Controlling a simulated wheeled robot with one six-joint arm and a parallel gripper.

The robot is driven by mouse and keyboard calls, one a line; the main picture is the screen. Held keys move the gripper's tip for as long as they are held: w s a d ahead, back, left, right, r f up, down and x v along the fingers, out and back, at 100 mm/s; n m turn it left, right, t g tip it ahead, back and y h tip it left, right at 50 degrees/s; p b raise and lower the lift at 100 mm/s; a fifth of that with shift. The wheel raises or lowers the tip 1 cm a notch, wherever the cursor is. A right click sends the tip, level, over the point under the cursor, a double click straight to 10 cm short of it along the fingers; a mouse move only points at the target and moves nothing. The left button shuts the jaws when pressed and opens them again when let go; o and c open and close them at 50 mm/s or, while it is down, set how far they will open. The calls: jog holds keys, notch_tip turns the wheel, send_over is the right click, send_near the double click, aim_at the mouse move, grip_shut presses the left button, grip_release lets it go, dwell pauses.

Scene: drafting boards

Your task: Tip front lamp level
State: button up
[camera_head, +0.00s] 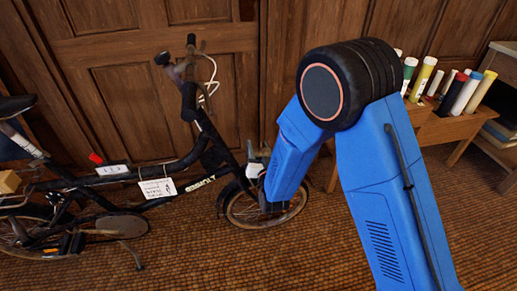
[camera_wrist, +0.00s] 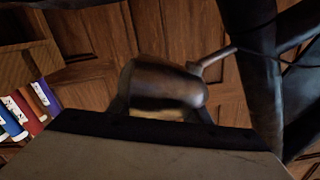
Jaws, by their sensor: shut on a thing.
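The front lamp (camera_wrist: 165,82) is a rounded, worn, bronze-coloured housing in the middle of the wrist view. A short metal bracket (camera_wrist: 215,57) joins its right end to a dark bar of the bicycle. My gripper (camera_wrist: 160,108) is shut on the lamp, with dark fingers at its near side. In the head view the black bicycle (camera_head: 165,165) stands at the left, and my blue forearm reaches down to its front wheel (camera_head: 245,208). The fingers are hidden there. I cannot tell the lamp's true tilt.
Wooden panelled doors (camera_head: 130,75) stand behind the bicycle. Coloured tubes (camera_head: 465,90) stand on a wooden table (camera_head: 425,125) at the right; several show in the wrist view too. A paper tag (camera_head: 157,188) hangs from the frame. The brown floor (camera_head: 250,265) in front is clear.

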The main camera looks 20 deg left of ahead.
jog(key=shift+s+a+r+n, duration=0.2)
jog(key=shift+a+r+n, duration=0.05)
jog(key=shift+n, duration=0.65)
jog(key=shift+s+a+r+n, duration=0.15)
jog(key=shift+a+r+n, duration=0.1)
jog(key=shift+n, duration=0.65)
jog(key=o, duration=1.5)
